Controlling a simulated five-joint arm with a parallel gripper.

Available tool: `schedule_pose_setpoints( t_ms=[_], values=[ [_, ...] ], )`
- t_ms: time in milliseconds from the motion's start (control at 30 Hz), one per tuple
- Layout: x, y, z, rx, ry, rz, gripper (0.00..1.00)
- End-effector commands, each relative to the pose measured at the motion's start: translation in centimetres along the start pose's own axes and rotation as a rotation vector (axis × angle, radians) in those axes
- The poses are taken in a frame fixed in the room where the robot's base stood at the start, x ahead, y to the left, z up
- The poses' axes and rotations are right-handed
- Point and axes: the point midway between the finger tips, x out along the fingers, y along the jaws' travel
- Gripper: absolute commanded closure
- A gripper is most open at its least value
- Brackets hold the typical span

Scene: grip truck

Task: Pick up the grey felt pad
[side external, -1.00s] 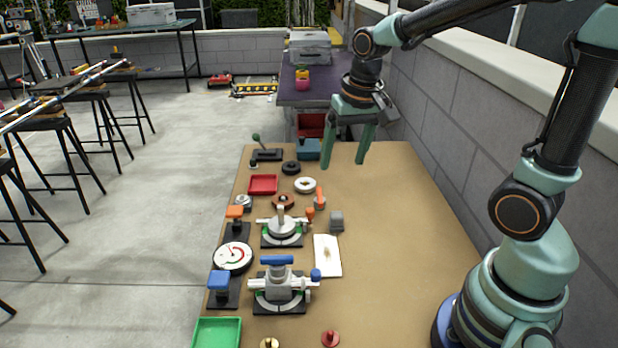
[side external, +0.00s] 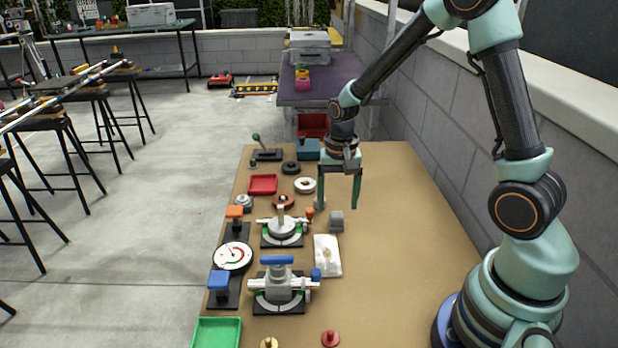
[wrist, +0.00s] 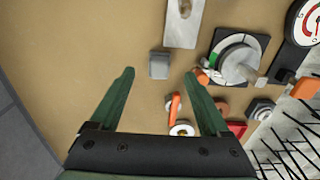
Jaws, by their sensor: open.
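The grey felt pad (side external: 336,221) looks like a small grey block on the tan table top, just above the white sheet in the side view. In the wrist view the grey pad (wrist: 159,66) lies between and slightly beyond the fingertips. My gripper (side external: 338,206) is open and empty, with its two green fingers pointing down. In the side view its tips are just above the pad in the picture; their height over it is hard to tell. The gripper also shows in the wrist view (wrist: 159,74), fingers spread wide.
An orange-handled item (wrist: 174,106) and a white ring (side external: 305,185) lie near the left finger in the side view. A round clamp fixture (side external: 282,230) stands left of the pad. A white sheet (side external: 327,262) lies nearby. The table's right side is clear.

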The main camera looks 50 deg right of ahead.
Motion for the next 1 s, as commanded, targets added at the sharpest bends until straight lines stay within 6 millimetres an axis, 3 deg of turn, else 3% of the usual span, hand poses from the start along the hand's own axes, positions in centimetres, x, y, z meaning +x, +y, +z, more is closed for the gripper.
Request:
schedule_pose_setpoints(
  t_ms=[400, 733, 767, 967, 1000],
  values=[
    [4.7, 0.1, -0.1, -0.001, -0.003, 0.002, 0.2],
    [5.4, 0.1, -0.1, -0.001, 0.001, 0.0, 0.2],
    [5.4, 0.1, -0.1, -0.001, 0.001, 0.0, 0.24],
    [5.4, 0.1, -0.1, -0.001, 0.0, 0.0, 1.0],
    [5.4, 0.1, -0.1, -0.001, 0.0, 0.0, 1.0]
  ],
)
